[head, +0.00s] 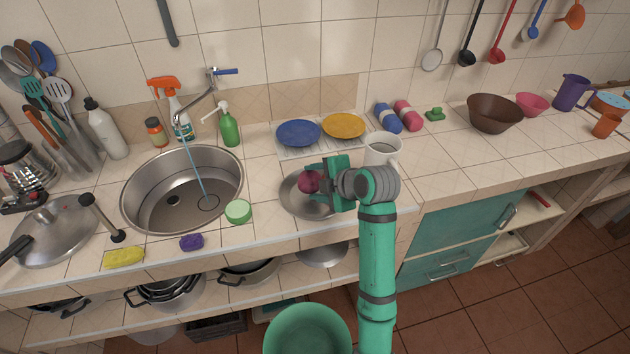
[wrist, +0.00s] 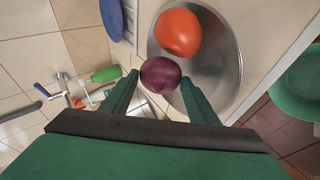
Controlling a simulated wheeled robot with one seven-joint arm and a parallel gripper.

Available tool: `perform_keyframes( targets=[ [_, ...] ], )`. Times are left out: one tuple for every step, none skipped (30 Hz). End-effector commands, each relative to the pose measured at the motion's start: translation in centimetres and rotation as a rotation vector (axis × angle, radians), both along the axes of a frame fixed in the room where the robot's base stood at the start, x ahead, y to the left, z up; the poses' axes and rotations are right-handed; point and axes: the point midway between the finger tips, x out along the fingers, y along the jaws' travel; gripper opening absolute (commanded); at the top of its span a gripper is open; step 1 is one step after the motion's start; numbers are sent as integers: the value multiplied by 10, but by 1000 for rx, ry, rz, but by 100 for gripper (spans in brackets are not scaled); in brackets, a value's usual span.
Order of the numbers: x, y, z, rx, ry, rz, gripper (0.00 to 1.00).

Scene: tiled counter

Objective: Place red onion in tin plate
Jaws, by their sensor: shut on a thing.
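The red onion (head: 309,181) is dark purple and round. It is between the fingertips of my gripper (head: 318,182), which is shut on it. In the wrist view the onion (wrist: 160,75) shows between the two green fingers. The tin plate (head: 295,203) is a round grey metal dish on the counter, partly hidden by my gripper in the head view. The onion appears over the plate in the head view and overlaps the plate's edge (wrist: 222,60) in the wrist view. I cannot tell the exact gap between them.
An orange-red tomato-like thing (wrist: 177,32) lies on the plate. A white mug (head: 382,150) stands close behind my gripper. A rack holds a blue plate (head: 298,132) and a yellow plate (head: 343,125).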

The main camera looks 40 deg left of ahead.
Motion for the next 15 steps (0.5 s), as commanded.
perform_keyframes(
  targets=[
    [0, 0, -1, 0, 0, 0, 28],
    [0, 0, -2, 0, 0, 0, 56],
    [0, 0, -1, 0, 0, 0, 66],
    [0, 0, -1, 0, 0, 0, 73],
    [0, 0, -1, 0, 0, 0, 73],
    [0, 0, -1, 0, 0, 0, 73],
    [0, 0, -1, 0, 0, 0, 73],
    [0, 0, -1, 0, 0, 0, 73],
    [0, 0, -1, 0, 0, 0, 73],
    [0, 0, -1, 0, 0, 0, 73],
    [0, 0, -1, 0, 0, 0, 73],
    [0, 0, -1, 0, 0, 0, 73],
    [0, 0, -1, 1, 0, 0, 73],
    [0, 0, 0, 0, -1, -1, 73],
    [0, 0, 2, 0, -2, 0, 73]
  ],
)
